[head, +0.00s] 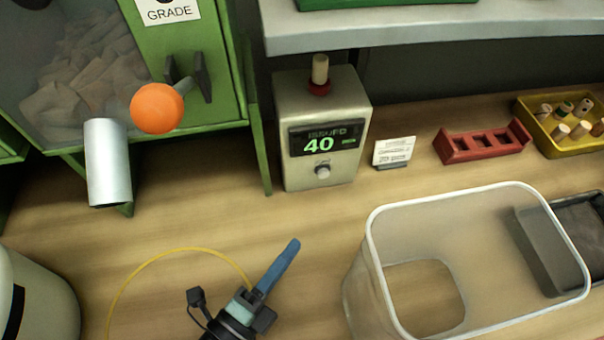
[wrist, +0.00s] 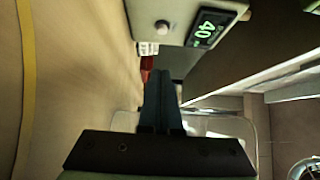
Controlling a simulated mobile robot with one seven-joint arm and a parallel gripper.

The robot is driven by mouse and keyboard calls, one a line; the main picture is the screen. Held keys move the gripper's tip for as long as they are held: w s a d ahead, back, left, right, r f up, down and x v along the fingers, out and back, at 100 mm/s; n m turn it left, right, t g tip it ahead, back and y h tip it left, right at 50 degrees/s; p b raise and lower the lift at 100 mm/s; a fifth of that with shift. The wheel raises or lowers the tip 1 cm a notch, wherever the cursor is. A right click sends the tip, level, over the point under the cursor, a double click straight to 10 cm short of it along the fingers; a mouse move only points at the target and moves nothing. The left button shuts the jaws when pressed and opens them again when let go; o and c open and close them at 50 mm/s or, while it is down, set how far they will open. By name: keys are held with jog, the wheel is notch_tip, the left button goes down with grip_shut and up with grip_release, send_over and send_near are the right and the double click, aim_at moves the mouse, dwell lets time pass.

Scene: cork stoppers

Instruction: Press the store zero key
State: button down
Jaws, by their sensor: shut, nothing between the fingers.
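A grey box-shaped unit (head: 325,120) stands on the bench with a lit green display (head: 324,140) reading 40. A small round silver key (head: 323,171) sits below the display on its front face; I cannot read any label on it. In the wrist view the key (wrist: 162,26) and the display (wrist: 208,27) show near the top. A cork stopper (head: 320,70) stands upright on a red seat on top of the unit. My gripper (head: 292,246) is shut and empty, its blue fingers below and left of the unit, apart from it. The fingers also show in the wrist view (wrist: 160,80).
A clear bin (head: 375,250) stands at right, with a dark tray (head: 530,255) beside it. A small card (head: 394,152), a red rack (head: 455,155) and a yellow tray of corks (head: 550,148) stand behind. An orange knob (head: 157,108) and a metal chute (head: 107,165) project at left.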

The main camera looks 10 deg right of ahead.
aim_at(323, 174)
jog(key=shift+s+d, duration=0.15)
jog(key=shift+w+d, duration=0.15)
jog(key=shift+w, duration=0.05)
jog(key=p+x, duration=0.1)
jog(key=x, duration=0.8)
jog(key=shift+w+d, duration=0.2)
jog(key=shift+w, duration=2)
